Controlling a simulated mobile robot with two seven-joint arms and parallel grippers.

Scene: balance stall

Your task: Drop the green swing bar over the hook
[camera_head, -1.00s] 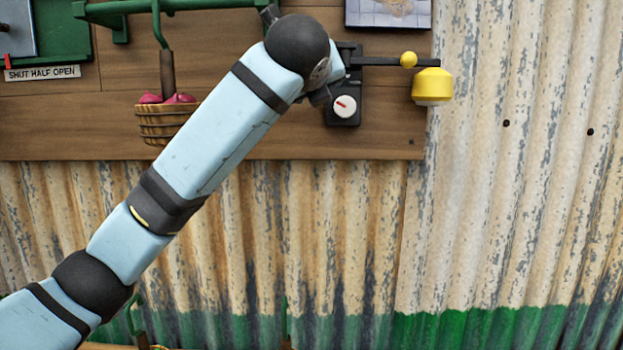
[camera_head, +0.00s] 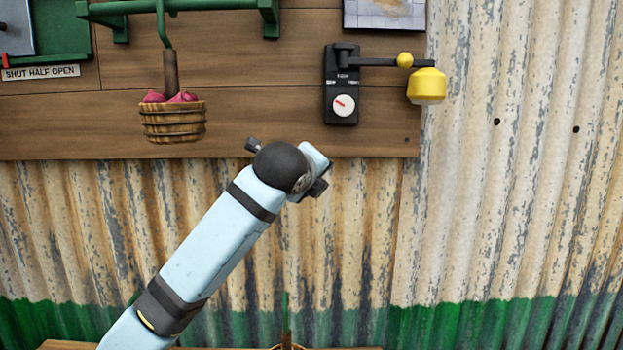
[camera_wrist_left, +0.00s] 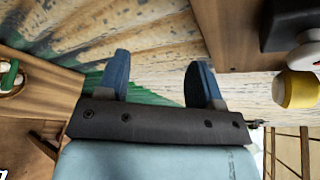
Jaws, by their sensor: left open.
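A green bar on brackets (camera_head: 190,5) runs along the top left of the wooden board in the head view; I cannot tell whether it is the swing bar. A green hook (camera_head: 163,25) hangs from it and carries a basket (camera_head: 173,122) on a brown shank. My left arm reaches up from below and ends under the board, with its gripper mostly hidden there. In the left wrist view my left gripper (camera_wrist_left: 161,82) is open, with two blue fingers apart and nothing between them. My right gripper is not in view.
A black fixture (camera_head: 341,85) with a white dial carries an arm with a yellow ball and a yellow weight (camera_head: 427,87); the weight also shows in the left wrist view (camera_wrist_left: 297,90). A label (camera_head: 40,73) reads "SHUT HALF OPEN". The corrugated wall (camera_head: 500,210) at right is bare.

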